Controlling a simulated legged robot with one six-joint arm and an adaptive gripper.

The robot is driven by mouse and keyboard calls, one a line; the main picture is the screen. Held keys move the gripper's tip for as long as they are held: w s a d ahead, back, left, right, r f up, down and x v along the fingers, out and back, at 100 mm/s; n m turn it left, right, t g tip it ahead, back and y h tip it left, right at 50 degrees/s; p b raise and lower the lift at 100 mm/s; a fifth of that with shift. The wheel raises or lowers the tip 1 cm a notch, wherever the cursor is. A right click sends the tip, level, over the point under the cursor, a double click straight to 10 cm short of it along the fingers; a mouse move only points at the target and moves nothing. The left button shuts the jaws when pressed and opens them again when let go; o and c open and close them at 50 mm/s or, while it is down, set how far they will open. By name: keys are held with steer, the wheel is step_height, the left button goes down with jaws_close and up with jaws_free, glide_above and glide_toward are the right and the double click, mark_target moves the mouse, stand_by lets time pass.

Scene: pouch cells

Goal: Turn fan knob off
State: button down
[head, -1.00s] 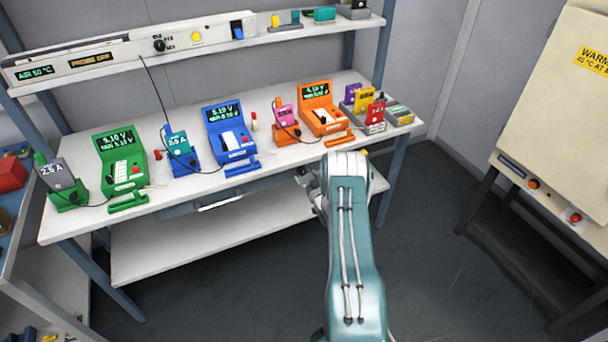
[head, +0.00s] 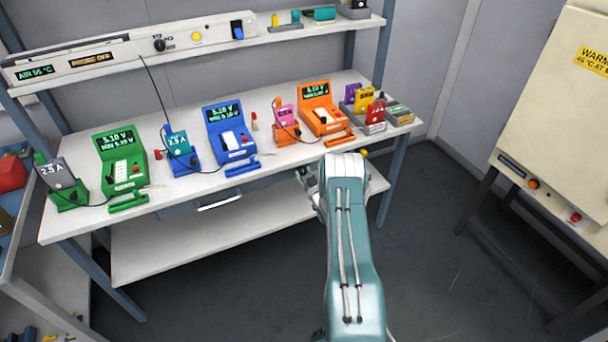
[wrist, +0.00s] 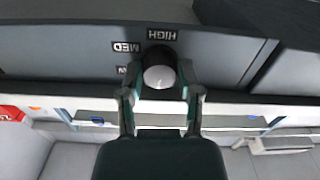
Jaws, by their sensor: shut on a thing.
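In the wrist view the fan knob (wrist: 160,76), dark with a pale round face, sits on a dark grey panel (wrist: 50,48). The labels HIGH and MED appear upside down beside it, and a third label is partly hidden. My gripper (wrist: 159,82) has one finger on each side of the knob and is shut on it. No pointer mark on the knob can be made out. In the head view my arm reaches to the front edge of the bench, and its wrist hides most of my gripper there.
The white bench (head: 80,222) holds green (head: 121,160), blue (head: 230,133) and orange (head: 322,110) testers with pouch cells between them. A shelf panel above has a black knob (head: 159,45) and an air temperature display (head: 30,74). A cream cabinet (head: 550,110) stands right; floor between is clear.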

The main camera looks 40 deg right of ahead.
steer(key=shift+n, duration=0.3)
steer(key=shift+c, duration=1.5)
jaws_free()
steer(key=shift+s, duration=0.1)
steer(key=v, duration=1.1)
steer(key=shift+s+a, duration=0.2)
steer(key=shift+s, duration=0.1)
